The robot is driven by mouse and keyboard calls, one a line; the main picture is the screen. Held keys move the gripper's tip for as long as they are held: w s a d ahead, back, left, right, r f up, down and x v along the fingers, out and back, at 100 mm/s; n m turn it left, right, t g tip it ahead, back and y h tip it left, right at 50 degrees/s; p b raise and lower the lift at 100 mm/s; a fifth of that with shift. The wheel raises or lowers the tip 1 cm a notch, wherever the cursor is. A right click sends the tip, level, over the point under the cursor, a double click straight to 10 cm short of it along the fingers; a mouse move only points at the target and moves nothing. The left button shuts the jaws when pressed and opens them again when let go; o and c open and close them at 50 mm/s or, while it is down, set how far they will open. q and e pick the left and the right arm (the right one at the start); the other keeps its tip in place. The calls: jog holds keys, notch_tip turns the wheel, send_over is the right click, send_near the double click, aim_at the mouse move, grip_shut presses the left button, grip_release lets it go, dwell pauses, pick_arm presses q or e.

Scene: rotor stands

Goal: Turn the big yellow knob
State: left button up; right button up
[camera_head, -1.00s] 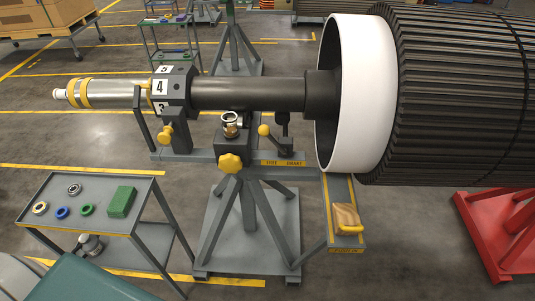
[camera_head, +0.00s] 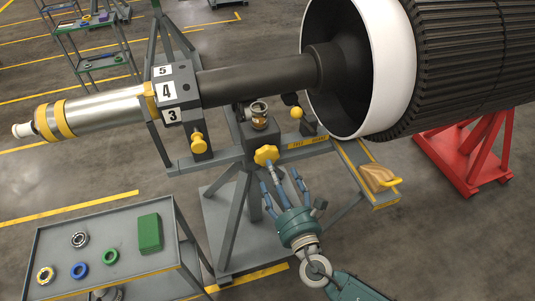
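The big yellow knob (camera_head: 266,155) is on the front of the grey rotor stand, below the brass-and-glass fitting (camera_head: 258,115). My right gripper (camera_head: 280,176) comes in from the lower right, just below and in front of the knob. Its blue-grey fingers are spread and point up at the knob. One finger reaches close to the knob's lower edge; whether it touches cannot be told. Nothing shows between the fingers. My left gripper is not in view.
A smaller yellow knob (camera_head: 198,143) is under the numbered block (camera_head: 168,93). A yellow ball lever (camera_head: 296,112) is to the right. The dark shaft (camera_head: 255,82) runs above. A cart (camera_head: 188,252) with rings and a green box (camera_head: 149,233) stands at lower left.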

aim_at(267, 155)
jog(key=x, duration=0.8)
jog(key=shift+w+a+f+p, duration=0.1)
jog(key=shift+w+p, duration=0.25)
jog(key=shift+p, duration=0.05)
jog(key=c, duration=1.1)
